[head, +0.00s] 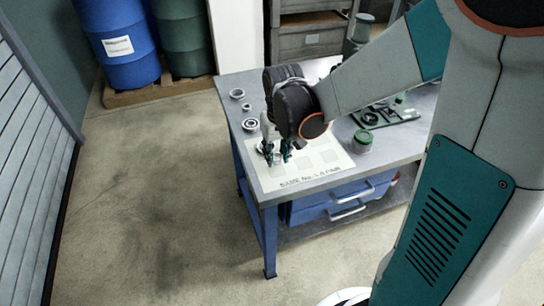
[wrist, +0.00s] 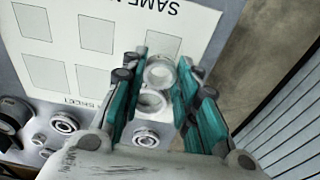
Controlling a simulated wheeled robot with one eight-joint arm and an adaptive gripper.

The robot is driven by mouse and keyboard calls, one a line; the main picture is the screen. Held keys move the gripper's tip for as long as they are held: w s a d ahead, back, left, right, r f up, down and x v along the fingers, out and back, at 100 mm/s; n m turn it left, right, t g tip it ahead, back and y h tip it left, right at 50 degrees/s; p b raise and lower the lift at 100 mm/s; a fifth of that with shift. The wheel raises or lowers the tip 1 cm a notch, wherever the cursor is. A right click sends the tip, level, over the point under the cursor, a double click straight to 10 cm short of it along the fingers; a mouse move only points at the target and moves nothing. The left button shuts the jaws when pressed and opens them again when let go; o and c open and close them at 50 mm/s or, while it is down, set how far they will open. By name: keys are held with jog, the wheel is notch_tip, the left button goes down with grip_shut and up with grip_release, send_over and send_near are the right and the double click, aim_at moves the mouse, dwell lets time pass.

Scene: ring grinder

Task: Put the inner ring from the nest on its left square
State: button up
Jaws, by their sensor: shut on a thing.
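My gripper (head: 277,160) points down over the near left part of the white sheet (head: 291,182). In the wrist view its teal fingers (wrist: 160,68) stand on both sides of a pale metal ring, the inner ring (wrist: 160,84), and are shut on it. A printed square (wrist: 163,43) lies just beyond this ring, partly covered by it. A second ring (wrist: 150,110) lies close behind the held one, between the fingers. I cannot tell whether the held ring touches the sheet. In the head view the fingers largely hide it.
More rings (head: 250,125) stand along the table's left edge. A green-lidded jar (head: 363,139) stands at the sheet's right edge, with a dark green tray (head: 390,113) behind it. Other squares (wrist: 97,34) on the sheet are bare.

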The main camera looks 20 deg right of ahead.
aim_at(276, 170)
jog(key=shift+f+b, duration=0.8)
jog(key=shift+f, duration=1.35)
jog(key=shift+f, duration=0.2)
jog(key=o, duration=1.1)
jog(key=shift+r, duration=0.2)
